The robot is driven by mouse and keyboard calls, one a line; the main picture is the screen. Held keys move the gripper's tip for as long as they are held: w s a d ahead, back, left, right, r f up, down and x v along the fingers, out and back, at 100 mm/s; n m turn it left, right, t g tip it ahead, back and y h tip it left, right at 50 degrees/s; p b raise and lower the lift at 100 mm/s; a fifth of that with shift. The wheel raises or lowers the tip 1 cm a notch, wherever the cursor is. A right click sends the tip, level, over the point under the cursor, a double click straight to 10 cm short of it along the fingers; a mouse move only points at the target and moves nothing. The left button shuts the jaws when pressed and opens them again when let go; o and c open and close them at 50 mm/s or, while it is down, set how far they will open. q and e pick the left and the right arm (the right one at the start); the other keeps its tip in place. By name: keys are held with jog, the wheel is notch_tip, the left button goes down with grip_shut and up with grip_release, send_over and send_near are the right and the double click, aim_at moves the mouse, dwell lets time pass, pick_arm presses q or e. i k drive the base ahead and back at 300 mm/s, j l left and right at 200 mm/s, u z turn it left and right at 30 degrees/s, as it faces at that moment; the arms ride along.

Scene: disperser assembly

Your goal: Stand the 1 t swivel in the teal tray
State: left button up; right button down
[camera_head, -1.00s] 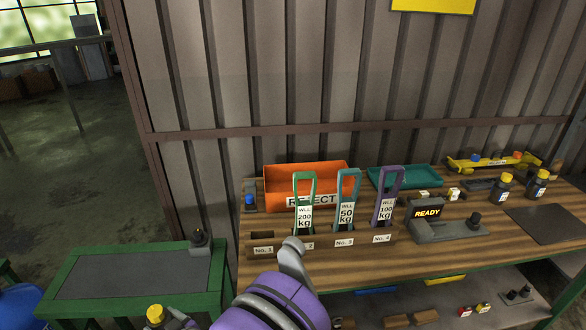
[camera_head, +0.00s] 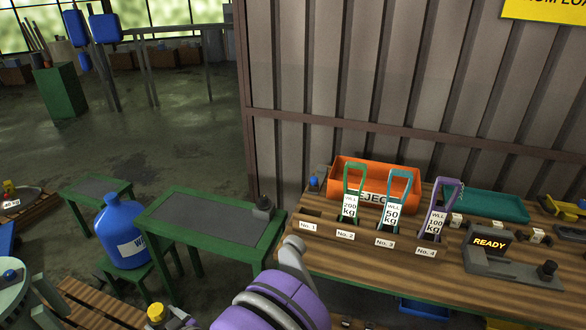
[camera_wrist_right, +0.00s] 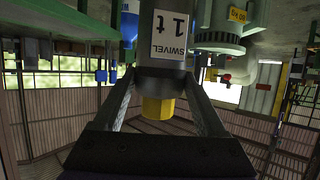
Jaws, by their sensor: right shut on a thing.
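The 1 t swivel (camera_wrist_right: 167,45) is a grey body with a white label reading "SWIVEL 1 t" and a yellow end (camera_wrist_right: 158,107). My right gripper (camera_wrist_right: 163,77) is shut on it in the right wrist view. In the head view the yellow end (camera_head: 156,312) shows at the bottom edge beside my right gripper (camera_head: 175,320); the rest is cut off. The teal tray (camera_head: 484,206) lies at the back right of the wooden bench, far from the gripper. Its visible inside looks empty. My left gripper is not in view.
An orange reject bin (camera_head: 385,172) stands behind a rack holding three labelled links (camera_head: 394,200). Left are a green table (camera_head: 205,222) and a blue bottle (camera_head: 120,235).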

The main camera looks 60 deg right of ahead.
aim_at(490, 206)
jog(key=k+l+z, duration=0.1)
jog(key=k+z, duration=0.15)
jog(key=k+l+z, duration=0.25)
jog(key=k, duration=0.2)
jog(key=k+z, duration=0.15)
jog(key=z, duration=0.2)
jog(key=k+l+z, duration=0.15)
jog(key=z, duration=0.2)
jog(key=k+l+z, duration=0.15)
jog(key=z, duration=0.2)
